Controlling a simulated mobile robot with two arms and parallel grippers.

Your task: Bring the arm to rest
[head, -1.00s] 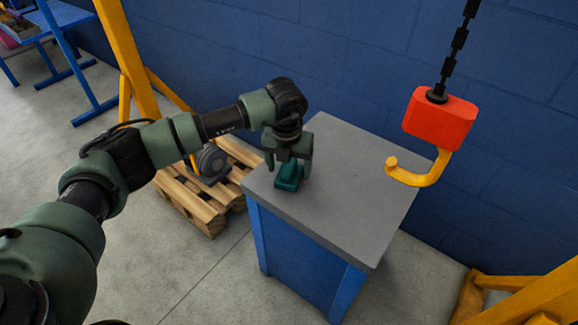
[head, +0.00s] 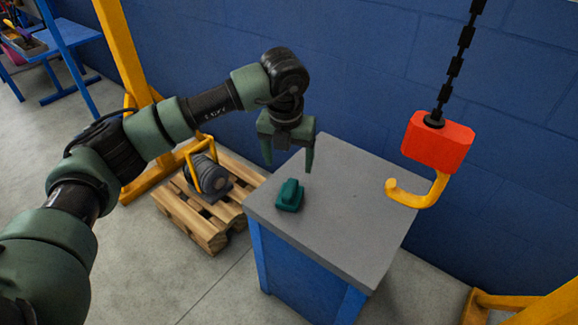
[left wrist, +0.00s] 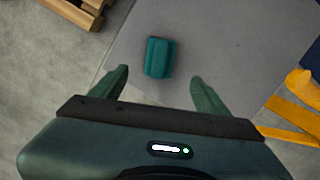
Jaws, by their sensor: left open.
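My left gripper (head: 288,168) is open and empty, fingers pointing down, above the back left part of the grey-topped cabinet (head: 345,215). A small teal object (head: 289,196) lies on the cabinet top near its left edge, below the gripper and apart from it. In the left wrist view the teal object (left wrist: 159,58) lies beyond the two spread fingertips (left wrist: 160,77), with nothing between them. My right gripper is in neither view.
An orange-red hoist block (head: 438,140) with a yellow hook (head: 415,196) hangs from a chain over the cabinet's right side. A wooden pallet (head: 205,228) with a dark motor-like part (head: 208,176) stands at left. Yellow frame posts (head: 128,65) and a blue wall are behind.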

